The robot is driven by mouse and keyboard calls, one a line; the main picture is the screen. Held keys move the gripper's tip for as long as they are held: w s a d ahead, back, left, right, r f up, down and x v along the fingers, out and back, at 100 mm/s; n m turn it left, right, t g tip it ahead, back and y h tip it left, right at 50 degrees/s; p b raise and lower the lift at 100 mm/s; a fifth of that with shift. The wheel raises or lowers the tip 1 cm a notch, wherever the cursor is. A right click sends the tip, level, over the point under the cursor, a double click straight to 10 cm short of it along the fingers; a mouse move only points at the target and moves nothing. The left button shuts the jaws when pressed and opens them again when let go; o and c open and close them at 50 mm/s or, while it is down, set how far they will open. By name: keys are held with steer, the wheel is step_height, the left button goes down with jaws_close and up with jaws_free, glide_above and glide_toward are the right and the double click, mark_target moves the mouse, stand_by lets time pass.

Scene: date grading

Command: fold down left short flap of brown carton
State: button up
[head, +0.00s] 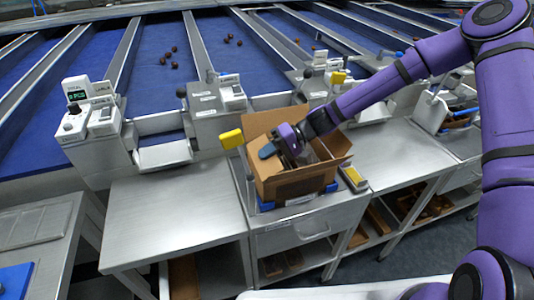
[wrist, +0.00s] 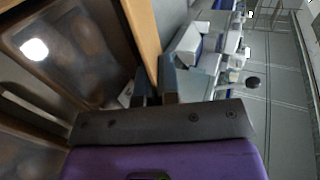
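The brown carton (head: 283,187) stands open-topped on the bench in the head view. Its back flap (head: 268,121) stands up, and a flap (head: 331,167) sticks out at the right. My gripper (head: 268,150) is at the carton's upper left part and hides much of the left short flap, so its angle is unclear. In the wrist view my gripper's fingers (wrist: 155,84) are close together, with a cardboard edge (wrist: 142,35) running down to them. I cannot tell whether they grip it. Glossy clear-topped contents (wrist: 75,50) show inside the carton.
A yellow block (head: 231,138) is close to the carton's left, beside a weighing unit (head: 222,98). Another yellow-topped item (head: 354,178) lies at its right. The steel table (head: 170,215) on the left is clear. Blue sorting lanes (head: 160,50) lie behind.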

steer(key=o, duration=0.4)
steer(key=shift+o, duration=0.2)
steer(key=shift+d, duration=0.1)
steer(key=v, duration=1)
steer(key=shift+w+d+r, duration=0.1)
steer(key=shift+d+r, duration=0.05)
steer(key=shift+d, duration=0.1)
